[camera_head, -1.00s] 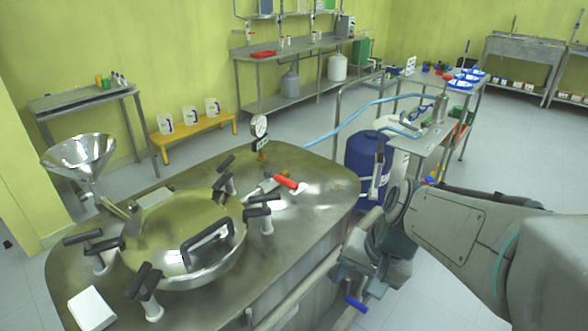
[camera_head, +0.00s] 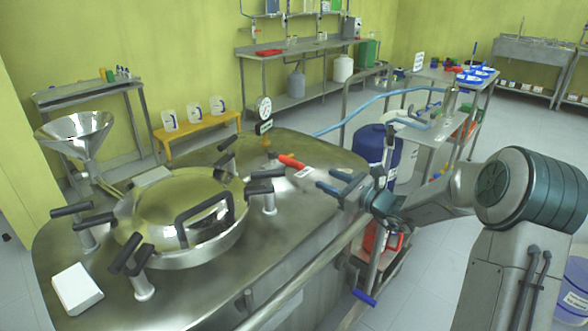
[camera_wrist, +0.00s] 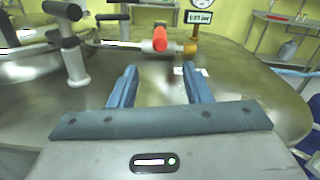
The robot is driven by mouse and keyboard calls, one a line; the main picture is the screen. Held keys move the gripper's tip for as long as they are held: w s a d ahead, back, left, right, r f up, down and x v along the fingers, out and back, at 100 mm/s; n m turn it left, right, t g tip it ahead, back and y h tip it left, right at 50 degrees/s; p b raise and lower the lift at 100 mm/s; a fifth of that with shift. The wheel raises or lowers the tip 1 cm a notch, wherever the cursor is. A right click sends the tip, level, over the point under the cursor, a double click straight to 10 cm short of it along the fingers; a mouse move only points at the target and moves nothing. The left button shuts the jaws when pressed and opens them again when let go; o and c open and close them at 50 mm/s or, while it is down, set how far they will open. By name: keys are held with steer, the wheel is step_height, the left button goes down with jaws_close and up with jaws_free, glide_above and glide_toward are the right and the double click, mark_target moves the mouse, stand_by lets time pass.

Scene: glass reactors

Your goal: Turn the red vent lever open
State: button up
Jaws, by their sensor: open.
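The red vent lever (camera_head: 291,161) is a short red handle on a small metal valve, on the steel reactor top (camera_head: 318,154) just behind the round lid. In the wrist view the red lever (camera_wrist: 160,39) points toward the camera, ahead of my fingers and roughly centred between them. My gripper (camera_head: 332,184) is open and empty, to the right of and nearer than the lever in the head view, apart from it. Its two blue fingers (camera_wrist: 158,84) reach forward in the wrist view. A brass fitting (camera_wrist: 191,47) joins the valve at its right.
The domed lid (camera_head: 180,210) with black-handled clamps takes up the reactor top's left part. A pressure gauge (camera_head: 264,108) stands behind the lever, with a small label below it. A white box (camera_head: 77,288) lies at the front left. A blue drum (camera_head: 374,143) stands beyond the reactor's right side.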

mark_target(283, 159)
steer(key=x, duration=1.3)
steer(key=shift+w+a, duration=0.2)
steer(key=shift+a, duration=0.1)
jaws_close()
